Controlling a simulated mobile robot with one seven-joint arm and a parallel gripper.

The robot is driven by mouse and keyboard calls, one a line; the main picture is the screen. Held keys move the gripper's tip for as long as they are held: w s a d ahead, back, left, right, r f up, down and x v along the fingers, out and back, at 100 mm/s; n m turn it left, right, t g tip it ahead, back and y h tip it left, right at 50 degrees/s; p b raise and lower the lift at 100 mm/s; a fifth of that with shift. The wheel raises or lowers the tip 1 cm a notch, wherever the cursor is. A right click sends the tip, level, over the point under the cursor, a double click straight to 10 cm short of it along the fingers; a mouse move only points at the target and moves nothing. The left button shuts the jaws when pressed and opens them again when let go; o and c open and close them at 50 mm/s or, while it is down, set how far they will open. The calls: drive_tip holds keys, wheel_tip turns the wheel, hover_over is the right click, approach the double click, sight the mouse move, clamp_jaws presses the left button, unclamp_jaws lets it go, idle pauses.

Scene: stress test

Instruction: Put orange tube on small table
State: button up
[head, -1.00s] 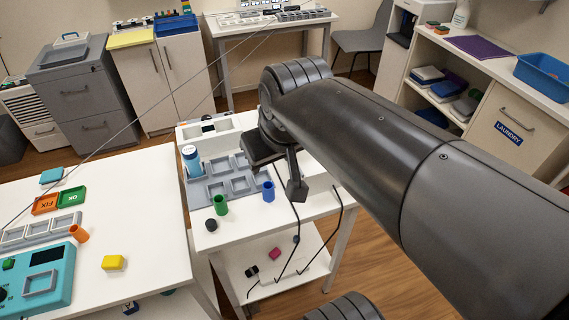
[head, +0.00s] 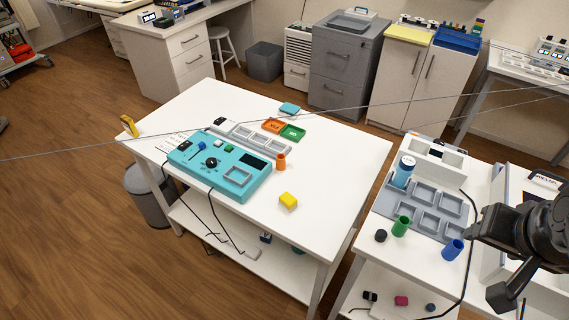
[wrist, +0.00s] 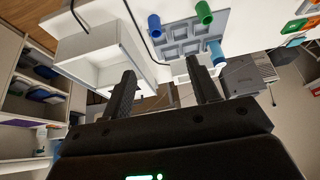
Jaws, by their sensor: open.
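The orange tube (head: 281,161) stands upright on the large white table, just right of the teal device (head: 220,166) in the head view. The small white table (head: 395,262) stands to the right, across a narrow gap. It carries a grey compartment tray (head: 425,222), a green tube (head: 401,226) and a blue tube (head: 453,250). My gripper (head: 486,265) is at the right edge, near the small table's right side. In the wrist view my gripper (wrist: 161,68) is open with nothing between its fingers. I cannot make out the orange tube there.
The large table's front right is clear.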

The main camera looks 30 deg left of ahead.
drive_tip(key=w+a+r+g, duration=0.1)
drive_tip(key=w+a, duration=0.9)
drive_tip(key=w, duration=0.2)
drive_tip(key=n+g, duration=0.1)
drive_tip(key=n, duration=0.1)
hover_over(281, 169)
drive_tip(key=f, duration=2.6)
drive_tip(key=shift+w+a, duration=0.2)
drive_tip(key=shift+w, duration=0.1)
drive_tip(key=shift+a+x, duration=0.15)
drive_tip(key=shift+x, duration=1.15)
drive_tip(key=shift+a+x, duration=0.1)
drive_tip(key=shift+x, duration=1.2)
drive_tip(key=shift+s, duration=0.1)
drive_tip(key=shift+c, duration=0.5)
drive_tip(key=c, duration=1)
